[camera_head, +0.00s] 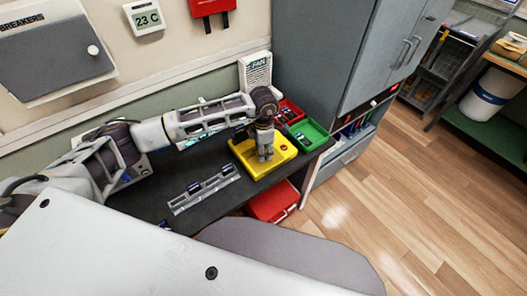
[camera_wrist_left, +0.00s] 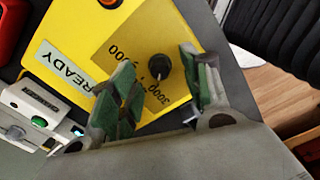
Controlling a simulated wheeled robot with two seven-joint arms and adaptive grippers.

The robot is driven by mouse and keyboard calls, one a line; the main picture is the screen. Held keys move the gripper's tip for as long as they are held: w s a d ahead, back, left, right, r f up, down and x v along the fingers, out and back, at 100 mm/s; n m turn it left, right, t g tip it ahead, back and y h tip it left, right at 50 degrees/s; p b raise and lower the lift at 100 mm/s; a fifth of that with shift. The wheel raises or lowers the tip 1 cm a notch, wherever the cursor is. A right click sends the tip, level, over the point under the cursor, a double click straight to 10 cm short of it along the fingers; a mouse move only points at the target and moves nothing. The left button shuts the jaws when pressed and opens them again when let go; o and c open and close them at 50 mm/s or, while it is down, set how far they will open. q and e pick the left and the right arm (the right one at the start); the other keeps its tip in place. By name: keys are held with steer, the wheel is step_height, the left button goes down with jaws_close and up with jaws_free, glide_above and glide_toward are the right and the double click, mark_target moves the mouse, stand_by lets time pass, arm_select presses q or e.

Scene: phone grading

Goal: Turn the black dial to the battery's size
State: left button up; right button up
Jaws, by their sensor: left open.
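The black dial (camera_wrist_left: 159,66) stands on the yellow box (camera_wrist_left: 75,50) in the left wrist view. The printed numbers "5000" and "3000" lie near it, and a "READY" label (camera_wrist_left: 65,66) is at the box's side. My left gripper (camera_wrist_left: 163,88) is open, its green-padded fingers on either side of the dial; I cannot tell whether they touch it. In the head view my left gripper (camera_head: 264,152) points down over the yellow box (camera_head: 245,157) and hides the dial. I cannot make out a battery for certain. My right gripper is out of view.
A grey rack (camera_head: 178,207) with small dark items lies left of the box. A red bin (camera_head: 291,107) and a green bin (camera_head: 318,129) stand behind and right. A pale device with a green button (camera_wrist_left: 39,121) sits beside the box. A grey cabinet (camera_head: 320,50) bounds the table's right.

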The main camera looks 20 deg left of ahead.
arm_select(q)
steer(key=shift+f, duration=0.95)
steer(key=c, duration=0.5)
jaws_close()
